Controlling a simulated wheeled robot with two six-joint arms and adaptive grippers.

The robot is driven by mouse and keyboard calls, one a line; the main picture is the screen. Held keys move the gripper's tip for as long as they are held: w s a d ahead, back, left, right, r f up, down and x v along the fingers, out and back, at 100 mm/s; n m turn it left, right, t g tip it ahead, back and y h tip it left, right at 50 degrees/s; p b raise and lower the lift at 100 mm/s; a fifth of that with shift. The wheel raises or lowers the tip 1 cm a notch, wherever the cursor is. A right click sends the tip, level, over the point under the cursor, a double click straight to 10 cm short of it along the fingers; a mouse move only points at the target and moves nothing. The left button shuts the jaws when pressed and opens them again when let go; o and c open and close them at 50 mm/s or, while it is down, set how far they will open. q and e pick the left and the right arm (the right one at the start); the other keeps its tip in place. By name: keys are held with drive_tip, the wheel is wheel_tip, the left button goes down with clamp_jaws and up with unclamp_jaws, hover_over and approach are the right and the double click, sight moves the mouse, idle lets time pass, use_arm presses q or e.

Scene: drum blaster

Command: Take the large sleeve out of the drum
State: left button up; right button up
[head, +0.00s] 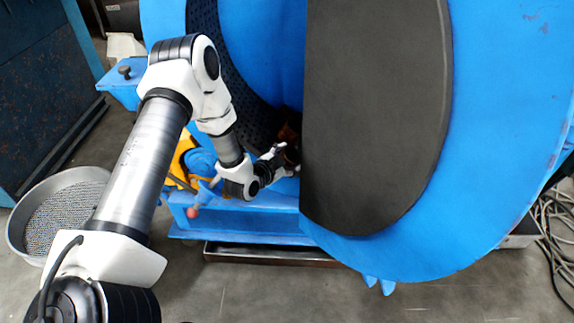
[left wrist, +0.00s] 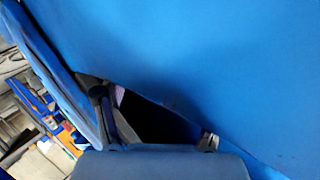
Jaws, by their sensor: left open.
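The blue drum machine (head: 265,40) stands open in the head view, with a dark perforated lining (head: 228,85) inside. A small reddish-brown part (head: 289,131) shows low in the drum opening, mostly hidden by my left gripper and the door; I cannot tell whether it is the large sleeve. My left gripper (head: 290,156) is open at the lower edge of the opening, close to this part and beside the door's edge. In the left wrist view, blue panels fill most of the picture around a dark gap, and no sleeve can be made out. My right gripper is not in view.
The blue door (head: 500,120) with its dark grey pad (head: 375,110) stands close to the right of my left gripper. A round metal sieve (head: 62,212) lies at the left. Cables (head: 556,225) lie at the far right. The front floor is clear.

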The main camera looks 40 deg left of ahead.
sight(288, 156)
use_arm(q)
drive_tip(key=shift+r, duration=0.1)
clamp_jaws()
wheel_tip(288, 156, up, 9)
drive_tip(key=p, duration=0.4)
drive_tip(key=shift+r, duration=0.55)
